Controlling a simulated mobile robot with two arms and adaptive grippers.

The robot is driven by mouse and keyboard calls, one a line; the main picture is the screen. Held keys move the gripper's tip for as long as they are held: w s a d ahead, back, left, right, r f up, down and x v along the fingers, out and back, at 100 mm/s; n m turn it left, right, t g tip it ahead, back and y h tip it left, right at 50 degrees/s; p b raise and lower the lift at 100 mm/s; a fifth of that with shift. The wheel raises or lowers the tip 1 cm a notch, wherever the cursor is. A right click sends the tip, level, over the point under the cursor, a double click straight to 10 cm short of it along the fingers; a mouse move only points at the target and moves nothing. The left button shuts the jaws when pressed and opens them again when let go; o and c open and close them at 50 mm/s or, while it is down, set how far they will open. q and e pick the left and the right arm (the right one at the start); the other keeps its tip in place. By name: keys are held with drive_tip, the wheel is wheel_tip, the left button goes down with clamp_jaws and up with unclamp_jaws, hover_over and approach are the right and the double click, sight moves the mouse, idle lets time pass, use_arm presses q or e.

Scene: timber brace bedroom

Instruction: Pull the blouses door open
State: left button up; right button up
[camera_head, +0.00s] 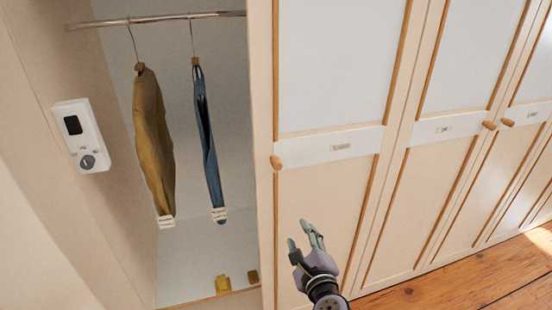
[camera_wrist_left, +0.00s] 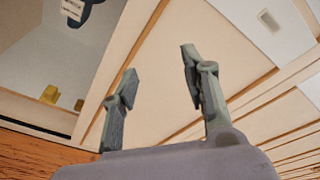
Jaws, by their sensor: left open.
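A row of cream wardrobe doors with wood trim fills the head view. The nearest door (camera_head: 330,200) has a round wooden knob (camera_head: 276,162) at its left edge and a small label plate (camera_head: 341,147) too small to read. I cannot tell which door is the blouses one. A second door (camera_head: 430,190) has its knob (camera_head: 489,125) at its right edge. My left gripper (camera_head: 302,236) is open and empty in front of the nearest door's lower panel, below its knob and apart from it.
Left of the nearest door is an open compartment with a rail (camera_head: 155,19), a mustard garment (camera_head: 152,135) and a blue garment (camera_head: 207,140) on hangers. A white wall device (camera_head: 82,136) is at far left. Wooden floor (camera_head: 455,275) lies clear at lower right.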

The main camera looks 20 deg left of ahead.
use_arm(q)
drive_tip(key=y, duration=0.2)
approach(278, 167)
drive_tip(key=s+d+f, duration=0.3)
drive_tip(key=s+d, duration=0.1)
drive_tip(key=s, duration=0.1)
wheel_tip(278, 167, up, 2)
drive_tip(key=t, duration=0.1)
drive_tip(key=shift+n+y, duration=0.3)
drive_tip(key=shift+n, duration=0.1)
drive_tip(key=p+x, duration=0.2)
drive_tip(key=x, duration=0.6)
drive_tip(key=p+x, duration=0.2)
drive_tip(key=x, duration=0.6)
drive_tip(key=shift+s+a, duration=0.15)
drive_tip(key=shift+a, duration=0.2)
drive_tip(key=shift+w+a, duration=0.25)
drive_tip(key=shift+w, duration=0.2)
use_arm(e)
drive_tip(key=r, duration=0.1)
drive_tip(key=s+r, duration=0.1)
drive_tip(key=r, duration=0.1)
drive_tip(key=s+r, duration=0.1)
drive_tip(key=shift+s+d+r, duration=0.15)
drive_tip(key=shift+d+r, duration=0.1)
drive_tip(key=shift+d, duration=0.15)
use_arm(q)
drive_tip(key=shift+c, duration=0.4)
